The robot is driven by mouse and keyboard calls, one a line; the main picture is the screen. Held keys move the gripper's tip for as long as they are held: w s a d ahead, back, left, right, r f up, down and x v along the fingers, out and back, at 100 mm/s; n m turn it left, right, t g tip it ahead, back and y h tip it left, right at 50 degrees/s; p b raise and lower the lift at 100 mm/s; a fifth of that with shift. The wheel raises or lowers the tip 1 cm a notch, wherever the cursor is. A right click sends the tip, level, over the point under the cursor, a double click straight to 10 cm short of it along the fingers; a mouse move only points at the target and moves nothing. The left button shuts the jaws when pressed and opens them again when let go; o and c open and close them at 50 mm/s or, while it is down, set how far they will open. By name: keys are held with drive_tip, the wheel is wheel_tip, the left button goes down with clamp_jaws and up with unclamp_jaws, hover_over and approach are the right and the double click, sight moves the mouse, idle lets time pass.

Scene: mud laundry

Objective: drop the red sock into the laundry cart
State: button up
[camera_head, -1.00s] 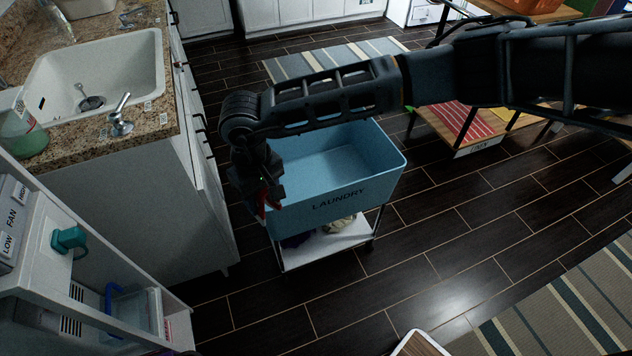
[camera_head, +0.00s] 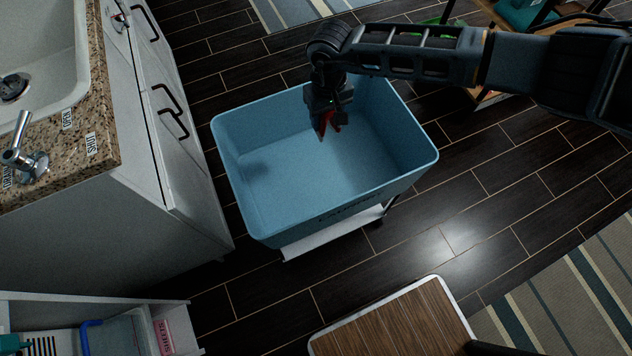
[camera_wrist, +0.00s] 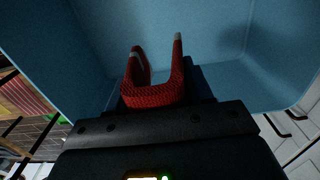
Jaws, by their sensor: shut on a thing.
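The blue laundry cart (camera_head: 270,215) stands on the dark floor in the head view, its tub open at the top and empty where I can see into it. Its blue inner wall also fills much of the wrist view (camera_wrist: 215,40). My gripper (camera_head: 328,125) points down over the tub, toward its far side. It is shut on the red sock (camera_head: 333,122), which shows as a small red patch between the jaws. In the wrist view the knitted red sock (camera_wrist: 152,95) bulges around the jaws of my gripper (camera_wrist: 160,60). The gripper hides part of the sock.
The granite counter (camera_head: 105,130) with a white sink (camera_head: 40,40) is left of the cart. A wood-topped piece with a white edge (camera_head: 400,320) stands in front. A striped rug (camera_head: 560,300) lies at the lower right. Dark floor is clear right of the cart.

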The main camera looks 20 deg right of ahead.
wheel_tip(320, 180, down, 5)
drive_tip(key=b, duration=0.3)
drive_tip(key=shift+f+b, duration=0.1)
drive_tip(key=shift+b, duration=0.3)
drive_tip(key=o, duration=1.1)
wheel_tip(320, 180, up, 8)
drive_tip(key=shift+a+f, duration=0.1)
